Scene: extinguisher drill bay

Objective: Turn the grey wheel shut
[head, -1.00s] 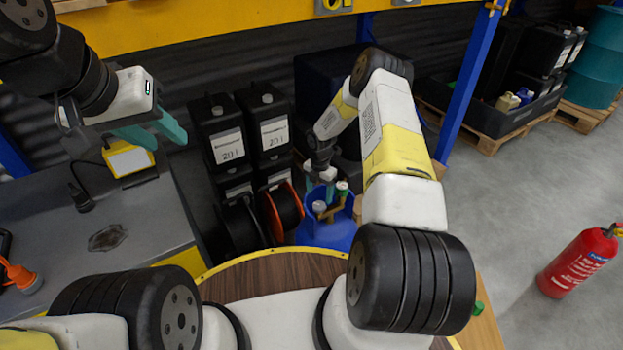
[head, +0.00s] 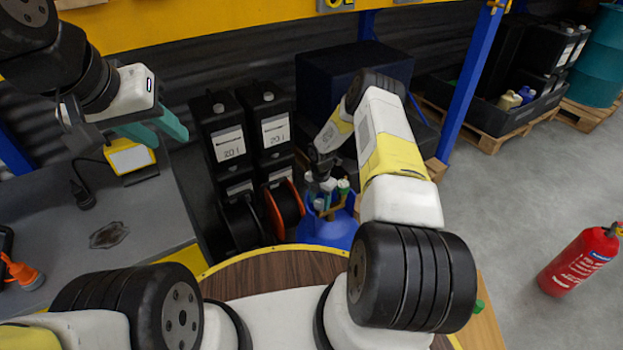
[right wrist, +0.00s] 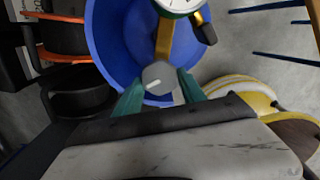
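The grey wheel (right wrist: 158,78), a small round knob with a white mark, sits on a brass valve (right wrist: 166,40) in the right wrist view. The valve tops a blue tank (head: 325,232) in the head view. My right gripper (right wrist: 160,84) has its teal fingers on either side of the wheel, with narrow gaps seeming to show; firm contact cannot be made out. In the head view, my right gripper (head: 320,190) is small and partly covers the wheel. My left gripper (head: 155,128) is open and empty above the grey bench at left.
A white-faced gauge (right wrist: 178,4) and a dark-tipped outlet (right wrist: 208,34) are close to the wheel. Cable reels (head: 284,205) and black canisters (head: 226,135) stand left of the tank. A red extinguisher (head: 582,262) stands at right on open floor.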

